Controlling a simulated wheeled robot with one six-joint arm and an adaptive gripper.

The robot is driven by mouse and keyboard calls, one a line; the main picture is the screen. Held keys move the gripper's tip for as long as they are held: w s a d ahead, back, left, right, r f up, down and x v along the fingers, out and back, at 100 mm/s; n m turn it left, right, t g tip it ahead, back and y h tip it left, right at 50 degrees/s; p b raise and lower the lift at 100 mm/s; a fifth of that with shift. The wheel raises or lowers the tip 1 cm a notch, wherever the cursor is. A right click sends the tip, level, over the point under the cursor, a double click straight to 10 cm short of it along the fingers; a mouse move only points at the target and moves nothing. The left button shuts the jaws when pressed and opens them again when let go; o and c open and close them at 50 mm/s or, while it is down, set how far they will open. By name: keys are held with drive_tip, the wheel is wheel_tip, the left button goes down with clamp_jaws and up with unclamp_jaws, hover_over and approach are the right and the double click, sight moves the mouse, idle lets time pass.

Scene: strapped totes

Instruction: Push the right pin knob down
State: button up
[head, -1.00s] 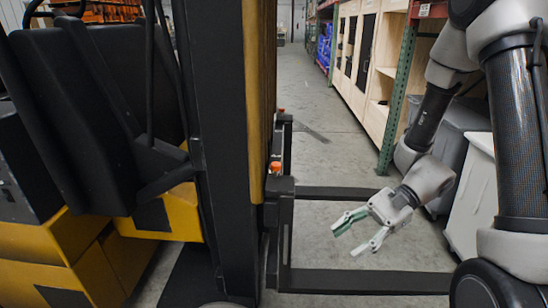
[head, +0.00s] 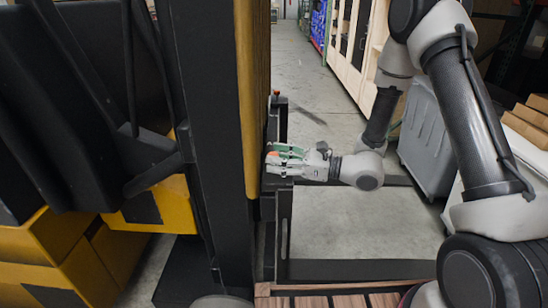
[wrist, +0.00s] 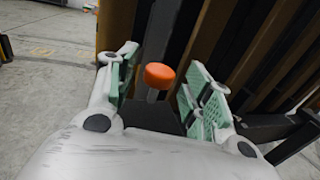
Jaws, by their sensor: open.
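An orange pin knob (wrist: 160,75) stands on a short grey stem in the wrist view, between my gripper's two fingers. In the head view this nearer knob (head: 272,154) is partly hidden by the fingers at the end of the black fork carriage. My gripper (head: 271,160) is open and lies about level, pointing left. Its green-padded fingers stand on either side of the knob, with gaps visible in the wrist view. A second orange knob (head: 277,92) stands farther back on the carriage, away from my gripper.
The forklift's tall mast (head: 215,130) stands just left of my gripper. A black fork (head: 350,270) runs to the right below, beside reddish wooden planks (head: 335,299). A grey bin (head: 428,140) stands to the right. Open floor lies between the forks.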

drive_tip(key=shift+x, duration=0.8)
clamp_jaws()
drive_tip(key=shift+s+f, duration=0.1)
drive_tip(key=shift+f, duration=1.25)
unclamp_jaws()
drive_tip(key=shift+d, duration=0.15)
drive_tip(key=v, duration=1.1)
drive_tip(key=shift+d, duration=0.4)
